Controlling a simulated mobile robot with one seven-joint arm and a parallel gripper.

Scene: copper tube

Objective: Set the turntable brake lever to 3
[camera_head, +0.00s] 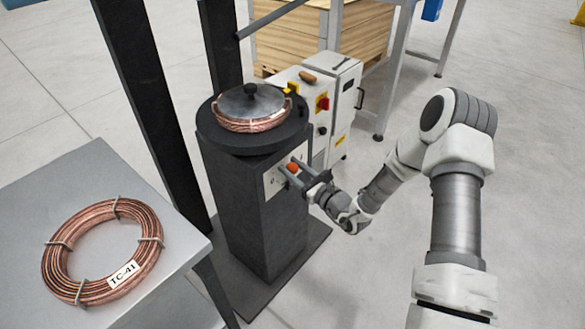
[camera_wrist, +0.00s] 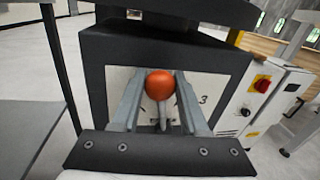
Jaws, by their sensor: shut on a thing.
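The brake lever has an orange-red ball knob (camera_wrist: 160,84), which also shows in the head view (camera_head: 293,168). It sits on a pale scale plate (camera_head: 271,181) on the side of the dark turntable pedestal (camera_head: 240,205). My gripper (camera_head: 288,172) reaches in from the right and is shut on the knob, one finger on each side. In the wrist view the knob is centred between the fingers (camera_wrist: 160,95), and a "3" shows on the plate (camera_wrist: 204,99) to its right. Other marks are largely hidden by the fingers.
A grey table (camera_head: 185,222) with a copper coil tagged TC-41 (camera_head: 62,265) stands at the left. A white control cabinet (camera_head: 342,110) with a red-and-yellow switch is behind the pedestal. Dark posts (camera_head: 150,100) rise at left.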

